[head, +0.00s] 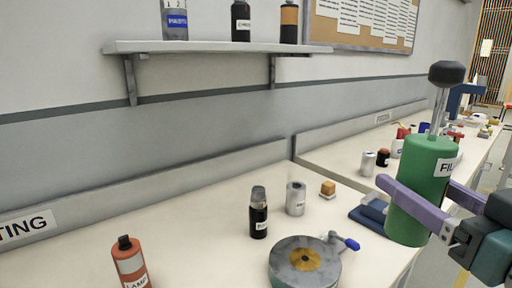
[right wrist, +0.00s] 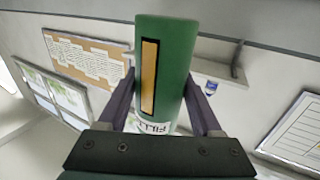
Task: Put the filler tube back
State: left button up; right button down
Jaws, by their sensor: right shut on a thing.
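The green filler tube (head: 419,198), with a white label and a rod with a black knob on top, is in the right of the head view. My right gripper (head: 425,205) is shut around its body and holds it nearly upright, raised in front of the bench's right part. In the right wrist view the green tube (right wrist: 165,75) sits between the two purple fingers, with a yellow strip and part of its label showing. My left gripper is not in either view.
A wall shelf (head: 210,47) carries several bottles. The bench's left middle is clear.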

aim_at(425, 140)
jog(key=r+y, duration=0.1)
jog(key=r, duration=0.2)
jog(key=r+n+y, duration=0.1)
jog(key=r, duration=0.2)
jog(key=r+n+g, duration=0.1)
jog(key=r, duration=0.2)
jog(key=shift+s+a+y, duration=0.15)
jog(key=shift+a+y, duration=0.2)
jog(key=shift+y, duration=0.05)
jog(key=shift+s+a+r+n+g+y, duration=0.85)
jog(key=shift+s+r+n+g+y, duration=1.55)
jog(key=shift+s+r+y, duration=1.3)
jog(key=s+d+f+n+g, duration=0.2)
jog(key=s+d+f, duration=0.3)
jog(key=d, duration=0.1)
jog(key=a, duration=0.6)
notch_tip(425, 140, up, 41)
jog(key=p, duration=4.5)
jog(key=shift+d+t+y, duration=0.2)
jog(key=shift+t+y, duration=0.1)
jog(key=shift+s, duration=0.1)
